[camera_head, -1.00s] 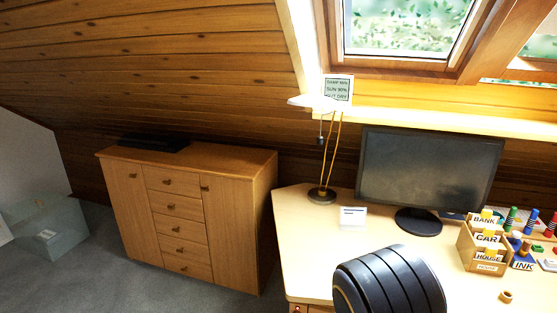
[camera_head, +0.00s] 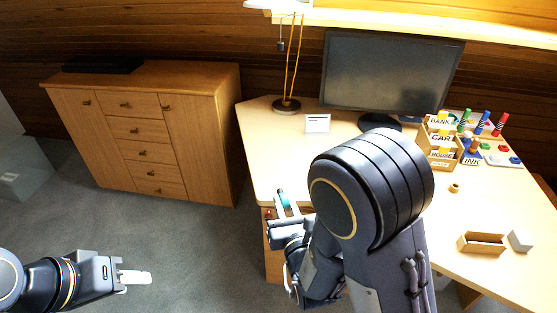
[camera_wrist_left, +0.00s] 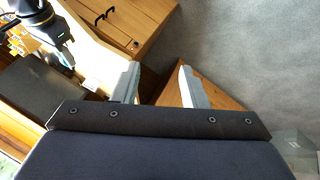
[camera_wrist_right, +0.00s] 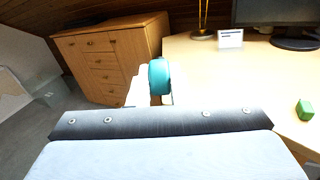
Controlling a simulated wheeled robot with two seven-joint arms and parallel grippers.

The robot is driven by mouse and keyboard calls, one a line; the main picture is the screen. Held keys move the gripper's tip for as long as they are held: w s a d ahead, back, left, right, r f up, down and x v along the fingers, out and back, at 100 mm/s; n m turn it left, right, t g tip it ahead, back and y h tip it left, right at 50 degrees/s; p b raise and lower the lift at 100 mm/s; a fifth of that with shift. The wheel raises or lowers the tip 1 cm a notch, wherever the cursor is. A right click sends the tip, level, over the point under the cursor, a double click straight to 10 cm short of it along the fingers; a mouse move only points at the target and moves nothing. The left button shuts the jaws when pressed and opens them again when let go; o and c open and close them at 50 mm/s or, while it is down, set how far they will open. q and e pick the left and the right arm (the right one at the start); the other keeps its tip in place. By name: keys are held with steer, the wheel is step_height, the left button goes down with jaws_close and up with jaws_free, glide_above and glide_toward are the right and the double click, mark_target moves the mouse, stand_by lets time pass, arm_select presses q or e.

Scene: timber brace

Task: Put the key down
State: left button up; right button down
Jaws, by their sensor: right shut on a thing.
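The key shows as a teal, round-headed piece (camera_wrist_right: 159,77) between the fingers of my right gripper (camera_wrist_right: 151,92). In the head view its teal part (camera_head: 283,199) stands up at the tips of my right gripper (camera_head: 288,208), beside the desk's left front edge. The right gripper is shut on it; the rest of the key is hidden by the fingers. My left gripper (camera_head: 135,277) is low at the left over the carpet. In the left wrist view its two fingers (camera_wrist_left: 160,85) are apart with nothing between them.
The desk (camera_head: 480,210) holds a monitor (camera_head: 385,80), a lamp (camera_head: 287,104), a white card (camera_head: 317,123), a word-card box (camera_head: 440,150) and a small wooden tray (camera_head: 482,243). A cabinet (camera_head: 150,130) stands left. The desk's left part has bare surface.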

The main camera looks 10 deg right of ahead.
arm_select(q)
steer(key=w+d+r+g, duration=0.25)
steer(key=w+r, duration=0.35)
steer(key=w, duration=0.3)
steer(key=w+d+r+g, duration=0.2)
steer(key=w+d, duration=1.1)
steer(key=d, duration=0.4)
arm_select(e)
steer(key=shift+w, duration=0.1)
arm_select(q)
steer(key=w+d+f+y, duration=0.2)
steer(key=d+f, duration=0.1)
steer(key=d, duration=0.5)
step_height(320, 180, down, 11)
steer(key=d, duration=0.2)
steer(key=shift+d+m, duration=0.2)
steer(key=shift+m, duration=0.1)
steer(key=shift+r, duration=0.1)
